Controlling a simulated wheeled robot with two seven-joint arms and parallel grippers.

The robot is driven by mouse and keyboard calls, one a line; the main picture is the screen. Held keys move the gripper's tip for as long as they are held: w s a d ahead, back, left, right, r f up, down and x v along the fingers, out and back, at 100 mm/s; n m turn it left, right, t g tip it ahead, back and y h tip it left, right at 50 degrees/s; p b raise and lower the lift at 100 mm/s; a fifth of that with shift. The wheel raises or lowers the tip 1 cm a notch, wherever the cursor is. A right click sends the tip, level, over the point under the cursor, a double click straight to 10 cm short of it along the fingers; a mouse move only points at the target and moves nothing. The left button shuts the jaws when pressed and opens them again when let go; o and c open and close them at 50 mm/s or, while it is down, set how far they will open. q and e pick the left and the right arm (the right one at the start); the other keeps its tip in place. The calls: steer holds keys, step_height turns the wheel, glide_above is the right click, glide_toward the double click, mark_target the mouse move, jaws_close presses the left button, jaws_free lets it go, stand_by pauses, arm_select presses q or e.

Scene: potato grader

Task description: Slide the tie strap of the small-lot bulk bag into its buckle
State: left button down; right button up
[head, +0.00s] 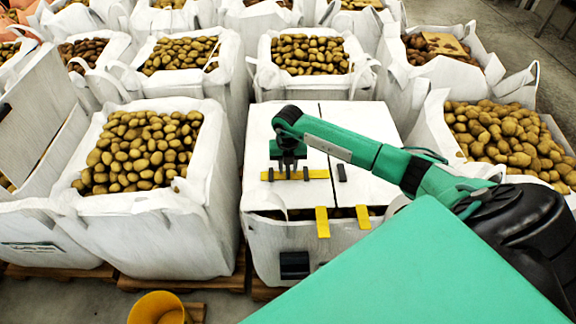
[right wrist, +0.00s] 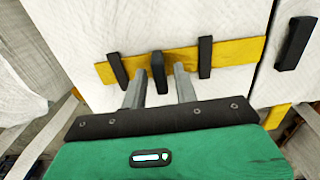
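The small-lot bulk bag (head: 258,235) stands in the middle of the head view, its white top closed by flaps with a slit between them. A yellow tie strap (head: 322,174) lies across the left flap; it also shows in the right wrist view (right wrist: 232,50). Three upright black pieces stand along it, the middle one a tab (right wrist: 158,72). A separate black bar, apparently the buckle (head: 341,173), sits right of the slit (right wrist: 295,43). My right gripper (right wrist: 160,75) is open, its grey fingers on either side of the tab with small gaps. My left gripper is not in view.
Two yellow tabs (head: 322,222) hang at the bag's front edge, above a black box (head: 294,265). Open bags of potatoes stand close at left (head: 190,225), right and behind. A yellow bucket (head: 157,308) is on the floor in front.

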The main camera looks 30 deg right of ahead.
mark_target(311, 174)
jaws_close()
steer(key=shift+s+d, duration=0.6)
steer(key=shift+d, duration=0.45)
steer(key=shift+s+d, duration=0.6)
steer(key=shift+d, duration=0.4)
steer(key=shift+s+d, duration=0.6)
steer(key=shift+d, duration=0.45)
steer(key=shift+o, duration=1)
jaws_free()
steer(key=shift+s+d, duration=0.15)
steer(key=shift+r+b, duration=0.1)
steer(key=shift+b, duration=0.2)
steer(key=shift+r, duration=0.4)
step_height(311, 174, up, 13)
steer(key=b, duration=0.3)
